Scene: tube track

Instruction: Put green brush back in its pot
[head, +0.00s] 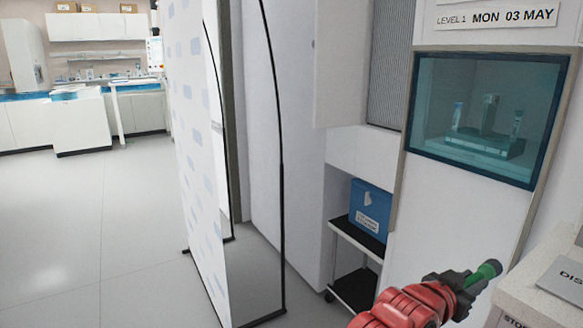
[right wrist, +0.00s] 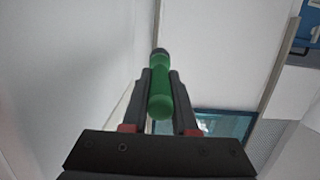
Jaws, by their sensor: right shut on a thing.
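My right gripper (head: 466,281) comes in at the lower right of the head view on a red arm. It is shut on a green thing with a dark end, which looks like the green brush (head: 489,269). In the right wrist view the green brush (right wrist: 160,95) is between the two dark fingers of the gripper (right wrist: 160,88). Its rounded green end points toward the camera and its dark end points away. No pot shows clearly in either view. My left gripper is not in view.
A white counter (head: 545,262) with a grey sign stands close at the right. A blue box (head: 371,208) sits on a dark-shelved trolley. A window (head: 487,115) shows tubes behind it. A patterned partition (head: 190,120) stands mid-left. Open floor (head: 90,220) lies left.

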